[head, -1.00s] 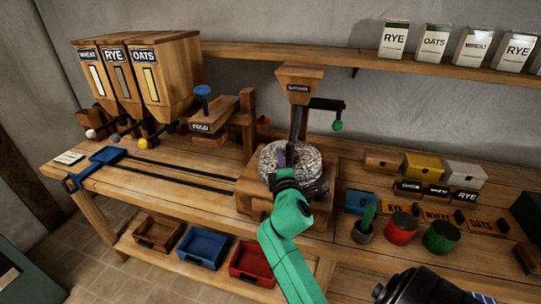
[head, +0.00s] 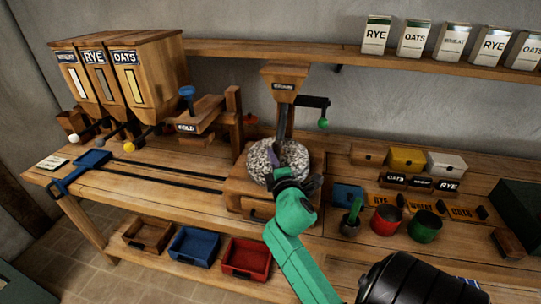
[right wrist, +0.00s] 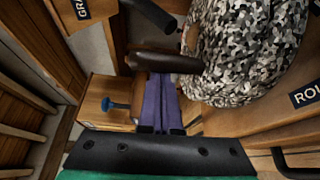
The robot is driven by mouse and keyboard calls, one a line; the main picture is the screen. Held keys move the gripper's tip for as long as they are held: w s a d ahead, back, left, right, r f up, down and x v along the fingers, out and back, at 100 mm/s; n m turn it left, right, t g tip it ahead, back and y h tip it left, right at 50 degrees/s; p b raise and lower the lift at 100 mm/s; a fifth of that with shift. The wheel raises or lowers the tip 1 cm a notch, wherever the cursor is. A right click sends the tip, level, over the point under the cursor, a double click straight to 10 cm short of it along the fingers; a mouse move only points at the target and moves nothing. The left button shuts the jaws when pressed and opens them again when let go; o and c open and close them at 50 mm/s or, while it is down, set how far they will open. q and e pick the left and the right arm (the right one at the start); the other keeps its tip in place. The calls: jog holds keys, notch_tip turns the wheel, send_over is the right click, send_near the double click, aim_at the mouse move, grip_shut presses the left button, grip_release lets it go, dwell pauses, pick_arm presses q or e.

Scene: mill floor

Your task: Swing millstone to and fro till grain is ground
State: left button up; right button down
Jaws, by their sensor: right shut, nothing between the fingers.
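The millstone (head: 262,160), a round speckled grey-white stone, lies on a square wooden base (head: 245,198) on the bench. A wooden grain hopper (head: 284,85) with a dark chute stands above it. My right gripper (head: 309,163), on the green arm, is at the stone's near right side. In the right wrist view its purple fingers (right wrist: 158,85) are shut and empty. The stone (right wrist: 245,45) fills the upper right there, and a dark handle-like bar (right wrist: 165,62) crosses just beyond the fingertips. I cannot tell whether they touch. Any ground grain is hidden. My left gripper is out of view.
Grain bins (head: 120,85) stand at the back left, beside a wooden press (head: 200,115) with a blue knob. A green crank knob (head: 323,123) hangs right of the hopper. Red (head: 386,219) and green cups (head: 425,227) stand at right. Trays (head: 194,246) sit below.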

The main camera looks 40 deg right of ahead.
jog(key=shift+s+d+r+y+p, duration=0.1)
jog(key=shift+s+d+y+p, duration=0.05)
jog(key=shift+s+y+p, duration=0.15)
jog(key=shift+s+d+p, duration=0.8)
jog(key=shift+s+d, duration=0.35)
jog(key=shift+d, duration=0.2)
